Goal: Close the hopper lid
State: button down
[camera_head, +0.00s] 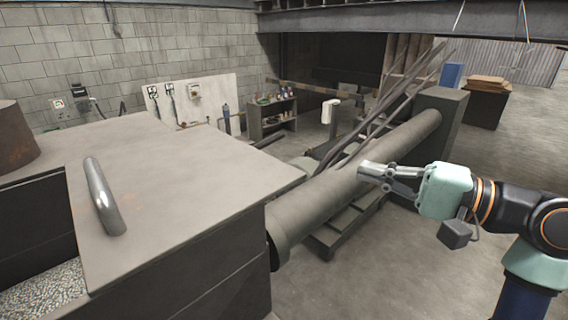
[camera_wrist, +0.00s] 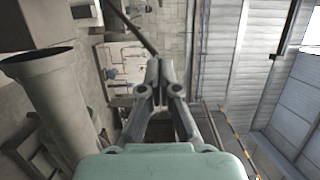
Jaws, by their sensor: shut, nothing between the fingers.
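The hopper (camera_head: 215,262) is a large grey metal box at the left of the head view. Its flat lid (camera_head: 175,190) lies across the right part of the top. A curved metal bar handle (camera_head: 104,197) stands near the lid's left edge. Left of that edge the hopper is open, and speckled granules (camera_head: 45,295) show inside. My gripper (camera_head: 366,171) is at the right, well apart from the lid and handle, pointing left. Its fingers are shut and empty; they also show in the wrist view (camera_wrist: 159,72). The hopper and lid are not clear in the wrist view.
A long grey tube (camera_head: 345,185) runs from the hopper's right side to a block at the back right, behind my gripper. A rusty cylinder (camera_head: 14,135) stands at the far left of the hopper. Open floor (camera_head: 370,280) lies between hopper and arm.

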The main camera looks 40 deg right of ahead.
jog(key=w+a+p, duration=0.2)
jog(key=w+a, duration=0.4)
jog(key=w, duration=0.3)
jog(key=shift+w, duration=0.2)
jog(key=shift+a, duration=0.1)
